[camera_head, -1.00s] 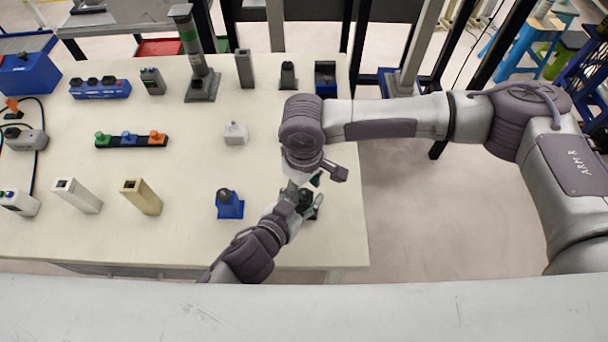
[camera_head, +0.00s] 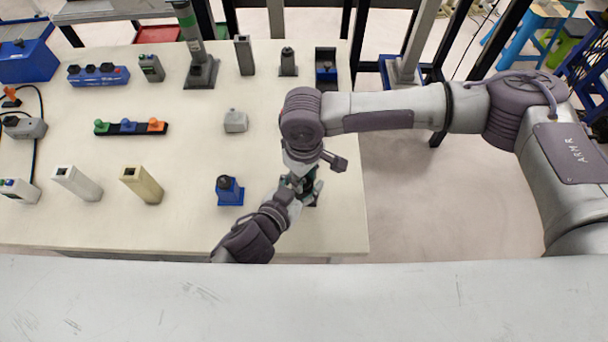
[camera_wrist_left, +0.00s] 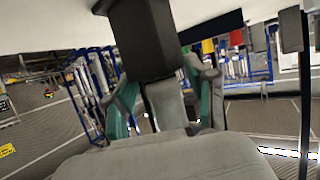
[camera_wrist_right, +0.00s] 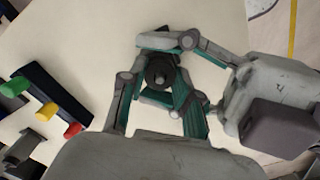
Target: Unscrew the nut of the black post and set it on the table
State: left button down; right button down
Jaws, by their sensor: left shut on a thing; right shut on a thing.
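The black post (camera_wrist_left: 145,40) stands at the front right of the table (camera_head: 200,225), mostly hidden by my grippers in the head view. Its dark round nut (camera_wrist_right: 160,72) shows from above in the right wrist view. My left gripper (camera_head: 303,192) reaches in from the front left and is shut on the body of the post; its green-padded fingers lie on either side of it in the left wrist view. My right gripper (camera_head: 308,180) comes from above and is shut on the nut, its fingers around the post top.
A blue post (camera_head: 229,192) with a dark top stands just left of my left gripper. A small grey box (camera_head: 235,121) and a strip with coloured knobs (camera_head: 130,128) lie farther back. Bare table lies between them. The table's right edge is close to my grippers.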

jog(key=n, duration=0.9)
jog(key=c, duration=0.8)
grip_release()
jog(key=shift+r, duration=0.1)
